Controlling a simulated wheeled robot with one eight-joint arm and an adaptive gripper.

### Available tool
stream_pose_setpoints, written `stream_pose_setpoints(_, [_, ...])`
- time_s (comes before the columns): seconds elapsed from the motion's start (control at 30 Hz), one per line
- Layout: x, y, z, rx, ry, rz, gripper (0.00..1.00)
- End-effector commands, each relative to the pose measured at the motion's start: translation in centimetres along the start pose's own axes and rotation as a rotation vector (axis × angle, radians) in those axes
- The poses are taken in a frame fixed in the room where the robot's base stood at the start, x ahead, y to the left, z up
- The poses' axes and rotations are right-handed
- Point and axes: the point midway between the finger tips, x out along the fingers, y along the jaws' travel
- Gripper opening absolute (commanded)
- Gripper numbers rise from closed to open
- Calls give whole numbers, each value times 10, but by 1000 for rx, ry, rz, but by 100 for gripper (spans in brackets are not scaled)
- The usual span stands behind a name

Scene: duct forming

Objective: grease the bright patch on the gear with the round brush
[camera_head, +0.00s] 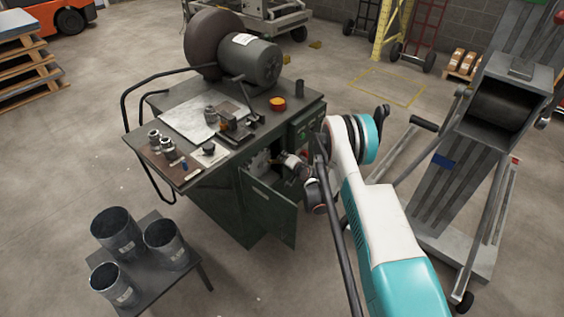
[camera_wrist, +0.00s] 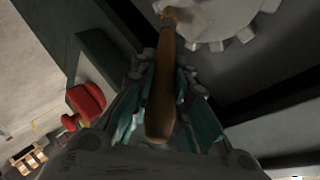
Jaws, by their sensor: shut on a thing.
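My gripper (camera_wrist: 160,95) is shut on the round brush (camera_wrist: 163,85), whose brown wooden handle runs up the middle of the wrist view. The brush's far end lies over or close to a pale grey toothed gear (camera_wrist: 235,22) at the top of that view. I cannot tell whether it touches the gear. The bright patch cannot be made out. In the head view my gripper (camera_head: 293,165) is at the open compartment of the dark green machine cabinet (camera_head: 213,200). Part of the gear (camera_head: 259,162) shows inside; the brush is too small to tell there.
The open cabinet door (camera_head: 270,212) hangs below my gripper. A red knob or handle (camera_wrist: 87,102) is left of the gripper in the wrist view. Dark cabinet edges lie close on both sides. A low table (camera_head: 140,275) with three grey buckets stands front left.

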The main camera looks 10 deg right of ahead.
Motion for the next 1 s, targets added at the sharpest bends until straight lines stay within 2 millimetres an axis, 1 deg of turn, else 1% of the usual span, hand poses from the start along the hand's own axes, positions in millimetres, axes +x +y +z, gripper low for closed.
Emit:
stream_pose_setpoints(0.1, [3, 4, -8, 0, 0, 1, 0])
stream_pose_setpoints(0.2, [3, 4, -10, -1, 0, 0, 0])
stream_pose_setpoints(0.53, [-1, -6, -15, -1, -1, 0, 0])
stream_pose_setpoints(0.67, [-3, -8, -10, -1, -1, 0, 0])
stream_pose_setpoints(1.0, [-11, -18, 14, -1, -2, -1, 0])
